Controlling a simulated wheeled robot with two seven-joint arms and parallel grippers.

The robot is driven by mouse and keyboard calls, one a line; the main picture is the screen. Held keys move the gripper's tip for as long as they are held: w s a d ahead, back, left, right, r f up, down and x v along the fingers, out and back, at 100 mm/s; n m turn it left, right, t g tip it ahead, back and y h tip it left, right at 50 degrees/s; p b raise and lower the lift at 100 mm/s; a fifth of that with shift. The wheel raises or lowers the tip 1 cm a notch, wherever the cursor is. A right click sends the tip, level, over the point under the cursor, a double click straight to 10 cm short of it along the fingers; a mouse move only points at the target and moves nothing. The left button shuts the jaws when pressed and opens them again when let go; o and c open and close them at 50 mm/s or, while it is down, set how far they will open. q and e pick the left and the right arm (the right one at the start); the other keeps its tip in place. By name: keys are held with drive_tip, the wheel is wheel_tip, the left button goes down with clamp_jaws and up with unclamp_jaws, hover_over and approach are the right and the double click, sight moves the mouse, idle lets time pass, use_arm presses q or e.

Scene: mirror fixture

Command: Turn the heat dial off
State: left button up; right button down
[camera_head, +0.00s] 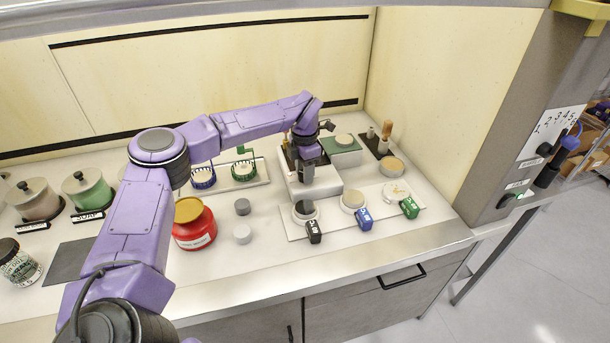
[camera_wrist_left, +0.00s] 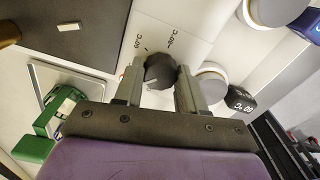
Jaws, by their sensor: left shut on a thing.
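The heat dial (camera_wrist_left: 160,72) is a dark round knob on the white hot plate, with printed temperature marks beside it in the left wrist view. My left gripper (camera_wrist_left: 158,88) is shut on the dial, one finger on each side of it. In the head view my left gripper (camera_head: 306,172) reaches down at the front of the white hot plate (camera_head: 325,180); the dial is hard to make out there. My right gripper is not in view.
In front of the hot plate, a white board (camera_head: 385,218) carries several round dishes and labelled blocks. A red jar (camera_head: 194,226) and two small grey cylinders stand to the left. A green-framed rack (camera_head: 243,166) is just left of the hot plate.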

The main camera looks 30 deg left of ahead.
use_arm(q)
drive_tip(key=n+b, duration=0.4)
drive_tip(key=n, duration=0.1)
drive_tip(key=shift+w+n, duration=0.1)
drive_tip(key=shift+n, duration=0.2)
drive_tip(key=shift+r+n+b, duration=0.2)
drive_tip(key=shift+n+b, duration=1.1)
drive_tip(key=shift+n, duration=0.4)
drive_tip(key=o, duration=0.8)
drive_tip(key=shift+o, duration=1.3)
drive_tip(key=shift+s, duration=0.2)
wheel_tip(320, 180, up, 11)
drive_tip(key=shift+f+b, duration=0.2)
drive_tip(key=shift+b, duration=0.2)
